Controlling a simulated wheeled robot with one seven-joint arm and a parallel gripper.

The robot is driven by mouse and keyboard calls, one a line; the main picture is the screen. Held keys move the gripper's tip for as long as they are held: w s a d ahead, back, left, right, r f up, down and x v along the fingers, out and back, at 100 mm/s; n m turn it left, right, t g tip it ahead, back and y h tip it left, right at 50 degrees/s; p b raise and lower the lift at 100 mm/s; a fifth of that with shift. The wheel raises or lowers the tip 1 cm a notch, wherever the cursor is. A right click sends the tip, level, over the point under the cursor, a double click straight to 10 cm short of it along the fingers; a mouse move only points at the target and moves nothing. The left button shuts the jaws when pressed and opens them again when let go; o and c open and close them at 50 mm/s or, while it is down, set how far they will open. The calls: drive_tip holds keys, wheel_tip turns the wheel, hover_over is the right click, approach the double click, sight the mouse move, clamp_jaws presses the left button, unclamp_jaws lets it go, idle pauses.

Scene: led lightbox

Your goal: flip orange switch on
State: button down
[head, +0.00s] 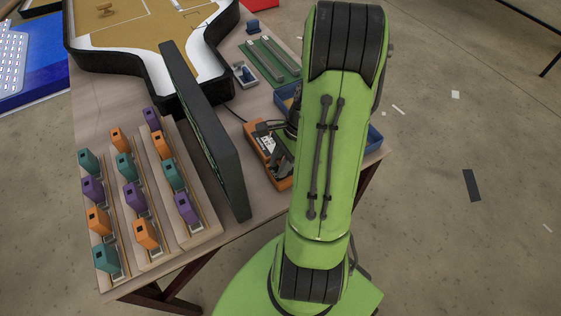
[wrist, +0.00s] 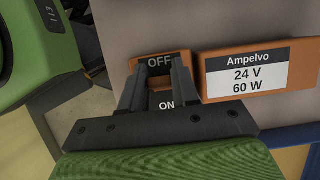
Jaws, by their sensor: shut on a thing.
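The orange switch (wrist: 143,62) shows in the wrist view with an OFF label at its top and an ON label lower down. My gripper (wrist: 156,66) is at the switch, with one dark finger on each side of its middle. It is shut on the switch, but the fingers hide most of the part between them, so I cannot tell its exact position. To the right is an orange block (wrist: 204,74) with a white label reading Ampelvo, 24 V, 60 W. In the head view the orange unit (head: 256,146) lies on the table, partly covered by my arm.
A tall dark panel (head: 205,130) stands left of the orange unit. Further left, a wooden rack (head: 205,232) holds several teal, orange and purple blocks. A blue tray (head: 374,138) shows beside my arm, and a green board (head: 268,60) lies behind. The floor at right is mostly clear.

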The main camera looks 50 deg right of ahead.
drive_tip(key=shift+r, duration=0.1)
drive_tip(key=p, duration=0.1)
drive_tip(key=y+p, duration=0.1)
drive_tip(key=shift+s+d+r+y+p, duration=0.2)
drive_tip(key=shift+y+p, duration=0.1)
drive_tip(key=shift+p, duration=0.1)
drive_tip(key=y+p, duration=0.1)
drive_tip(key=t+y+p, duration=0.1)
drive_tip(key=p, duration=0.1)
drive_tip(key=shift+d, duration=0.35)
drive_tip(key=y+p, duration=0.1)
drive_tip(key=t+y+p, duration=0.1)
drive_tip(key=p, duration=0.1)
drive_tip(key=shift+s+d+f+y, duration=0.1)
drive_tip(key=shift+d+y, duration=0.2)
drive_tip(key=shift+d, duration=0.05)
drive_tip(key=shift+s+d+f+y+p, duration=0.15)
drive_tip(key=shift+y+p, duration=0.15)
drive_tip(key=shift+y, duration=0.3)
drive_tip(key=shift+w+d+f+y+p, duration=0.15)
drive_tip(key=shift+y+p, duration=0.1)
drive_tip(key=shift+y, duration=0.35)
drive_tip(key=shift+s+t, duration=0.1)
drive_tip(key=shift+t, duration=0.2)
